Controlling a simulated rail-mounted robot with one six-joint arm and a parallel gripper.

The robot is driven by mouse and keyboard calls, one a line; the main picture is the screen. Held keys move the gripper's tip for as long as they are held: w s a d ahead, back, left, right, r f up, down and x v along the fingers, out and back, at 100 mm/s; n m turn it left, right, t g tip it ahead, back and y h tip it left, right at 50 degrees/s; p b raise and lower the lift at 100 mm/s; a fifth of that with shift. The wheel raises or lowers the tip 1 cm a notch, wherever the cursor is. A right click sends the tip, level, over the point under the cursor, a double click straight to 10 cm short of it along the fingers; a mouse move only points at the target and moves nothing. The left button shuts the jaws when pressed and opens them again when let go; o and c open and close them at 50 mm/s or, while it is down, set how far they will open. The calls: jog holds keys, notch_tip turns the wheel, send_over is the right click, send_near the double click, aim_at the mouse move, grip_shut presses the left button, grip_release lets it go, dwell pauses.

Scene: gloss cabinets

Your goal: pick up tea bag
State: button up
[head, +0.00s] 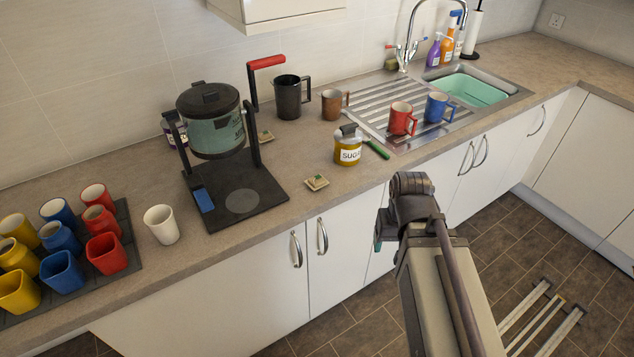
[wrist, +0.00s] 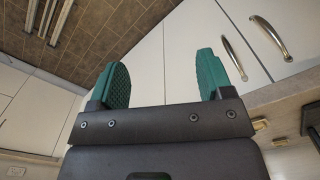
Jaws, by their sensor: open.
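A small tan tea bag with a green mark (head: 317,183) lies flat near the front edge of the counter (head: 262,212), between the black kettle stand and the sugar jar.
A kettle in a black stand (head: 240,187) is left of the nearer tea bag. The yellow sugar jar (head: 347,150) and a green-handled utensil (head: 376,148) are to its right. A white cup (head: 161,224) and a tray of coloured cups (head: 125,262) stand left. Cabinet handles (head: 322,236) protrude below.

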jog(key=shift+o, duration=0.2)
jog(key=shift+a+r, duration=0.1)
jog(key=shift+r, duration=0.15)
notch_tip(320, 180, up, 9)
jog(key=n+t+y+p, duration=0.1)
jog(key=n+p, duration=0.6)
jog(key=p, duration=0.2)
send_over(317, 179)
jog(key=s+d, duration=0.1)
jog(key=f+b, duration=0.7)
jog(key=a+f+b, duration=0.1)
jog(key=f+b, duration=0.2)
jog(key=f, duration=0.1)
jog(key=shift+w+b, duration=0.3)
jog(key=shift+w, duration=0.1)
jog(key=shift+r, duration=0.25)
jog(key=c, duration=1)
notch_tip(317, 179, up, 10)
jog(key=p, duration=1)
